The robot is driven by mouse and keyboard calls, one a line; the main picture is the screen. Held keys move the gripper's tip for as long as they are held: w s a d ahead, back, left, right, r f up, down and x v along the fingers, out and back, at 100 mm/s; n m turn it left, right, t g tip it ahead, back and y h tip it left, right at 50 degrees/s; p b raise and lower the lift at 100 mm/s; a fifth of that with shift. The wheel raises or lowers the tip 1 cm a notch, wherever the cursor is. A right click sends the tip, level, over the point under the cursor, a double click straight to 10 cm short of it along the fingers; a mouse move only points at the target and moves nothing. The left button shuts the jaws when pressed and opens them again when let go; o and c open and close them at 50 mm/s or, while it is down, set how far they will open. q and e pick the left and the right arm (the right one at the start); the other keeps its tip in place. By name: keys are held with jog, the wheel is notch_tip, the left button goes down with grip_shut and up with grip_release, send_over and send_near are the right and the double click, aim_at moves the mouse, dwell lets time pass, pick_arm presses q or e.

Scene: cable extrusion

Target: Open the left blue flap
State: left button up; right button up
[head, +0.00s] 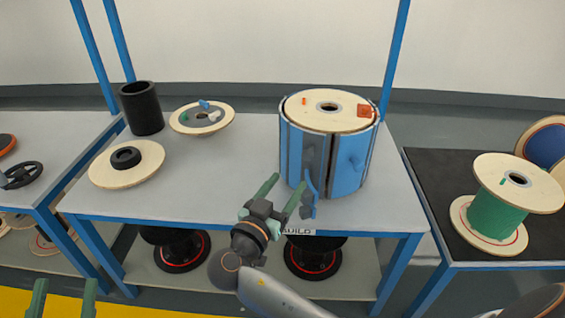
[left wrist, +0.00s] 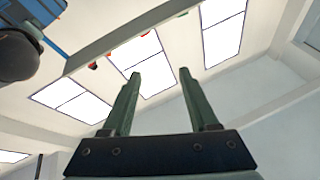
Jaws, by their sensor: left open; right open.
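A blue drum (head: 340,165) with a round wooden top (head: 325,110) stands upright on the grey table. Blue panels form its side. A narrow blue panel (head: 290,145) is at its left. A dark recessed strip and a curved blue piece (head: 311,183) show at the front left; I cannot tell whether this piece is the flap's edge or handle. My right gripper (head: 288,184) is open and empty, just in front of the drum's lower left, beside the curved piece. My left gripper (head: 64,285) is open at the bottom left, far from the drum. It also shows open in the left wrist view (left wrist: 168,80), pointing at the ceiling.
The table (head: 215,155) also bears a black cylinder (head: 142,108) and two wooden discs (head: 127,165) (head: 202,117) at the left. Blue posts rise behind. Black reels sit on the lower shelf. A green spool (head: 497,210) stands on a dark table at the right.

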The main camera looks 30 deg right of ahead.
aim_at(306, 158)
jog(key=x, duration=1)
jog(key=shift+d+b, duration=0.3)
pick_arm(q)
jog(key=shift+s+d+r+m+t+h, duration=0.15)
jog(key=shift+s+r+m+h, duration=0.15)
jog(key=shift+r, duration=0.3)
jog(key=shift+s+d+r+m+t+h, duration=0.1)
jog(key=shift+s+r+m+t+h, duration=0.15)
jog(key=shift+s+r+h, duration=0.25)
jog(key=shift+s+d+r+m+t+h, duration=0.15)
jog(key=shift+r+m+h, duration=0.15)
jog(key=shift+r, duration=0.4)
pick_arm(e)
jog(key=shift+x, duration=0.85)
pick_arm(q)
jog(key=shift+a, duration=0.1)
jog(key=shift+r, duration=0.1)
pick_arm(e)
jog(key=shift+c, duration=0.2)
jog(key=shift+a, duration=0.1)
grip_shut()
pick_arm(q)
jog(key=shift+f, duration=0.2)
